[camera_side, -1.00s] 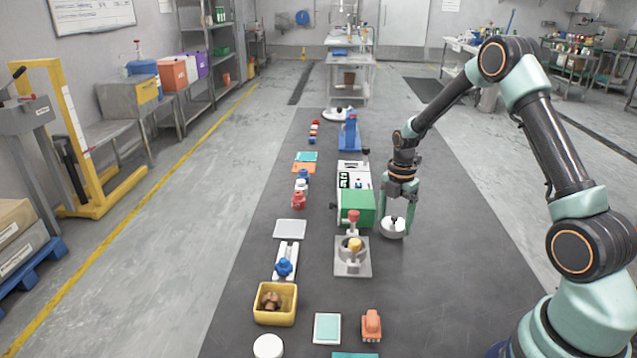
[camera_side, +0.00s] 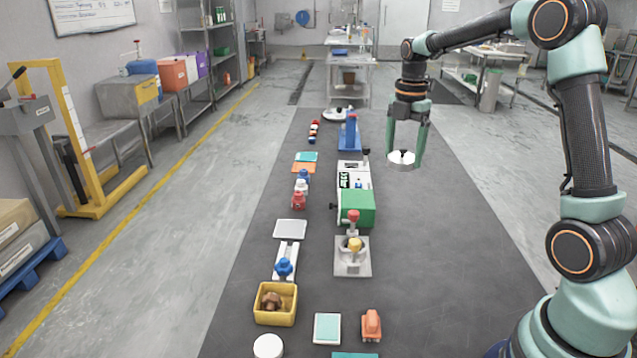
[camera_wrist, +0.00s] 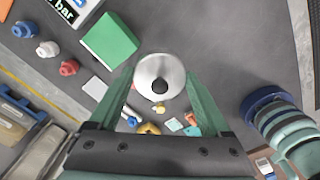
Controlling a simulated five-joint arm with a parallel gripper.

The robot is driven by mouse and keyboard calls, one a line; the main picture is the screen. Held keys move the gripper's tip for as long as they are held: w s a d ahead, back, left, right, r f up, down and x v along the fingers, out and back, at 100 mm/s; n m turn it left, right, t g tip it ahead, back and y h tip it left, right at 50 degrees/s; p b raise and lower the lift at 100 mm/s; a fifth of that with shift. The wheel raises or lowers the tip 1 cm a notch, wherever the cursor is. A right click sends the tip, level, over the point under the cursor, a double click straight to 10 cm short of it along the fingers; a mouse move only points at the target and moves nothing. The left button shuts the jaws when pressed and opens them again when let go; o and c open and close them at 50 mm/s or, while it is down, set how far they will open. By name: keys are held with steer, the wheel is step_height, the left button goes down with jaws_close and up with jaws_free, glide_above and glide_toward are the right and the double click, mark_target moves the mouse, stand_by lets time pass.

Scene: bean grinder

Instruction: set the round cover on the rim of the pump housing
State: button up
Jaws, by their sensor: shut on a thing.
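The round cover (camera_side: 401,164) is a silvery disc with a small dark knob at its centre. My gripper (camera_side: 405,155) is shut on it and holds it up in the air, right of the green box. In the wrist view the cover (camera_wrist: 147,72) lies between the two green fingers of my gripper (camera_wrist: 160,86). What looks like the pump housing (camera_side: 341,262) is a grey round body on a square plate, nearer the camera. A yellow part and a red-topped part stand at it, hiding some of its rim. The cover is well apart from it.
A blue stand (camera_side: 349,136) is behind. A yellow bin (camera_side: 275,318), a teal-topped block (camera_side: 327,328) and an orange part (camera_side: 371,325) are in front. The mat's right side is clear.

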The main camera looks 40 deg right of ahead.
steer(key=s+a+r+m, duration=0.1)
steer(key=s+a+m, duration=0.1)
steer(key=a+m, duration=0.7)
steer(key=s+a+r+m, duration=0.1)
steer(key=s+a+m, duration=0.2)
steer(key=a+m, duration=0.55)
steer(key=m, duration=0.4)
glide_toward(354, 232)
steer(key=s+a+r, duration=0.2)
steer(key=s+a, duration=0.2)
steer(key=shift+w+d+f, duration=0.1)
steer(key=shift+w+f, duration=0.05)
steer(key=shift+f, duration=1.6)
steer(key=shift+w+d+f, duration=0.1)
steer(key=shift+w+f, duration=0.05)
steer(key=shift+f, duration=1.55)
steer(key=shift+f, duration=0.65)
steer(key=o, duration=1.4)
steer(key=shift+r, duration=0.1)
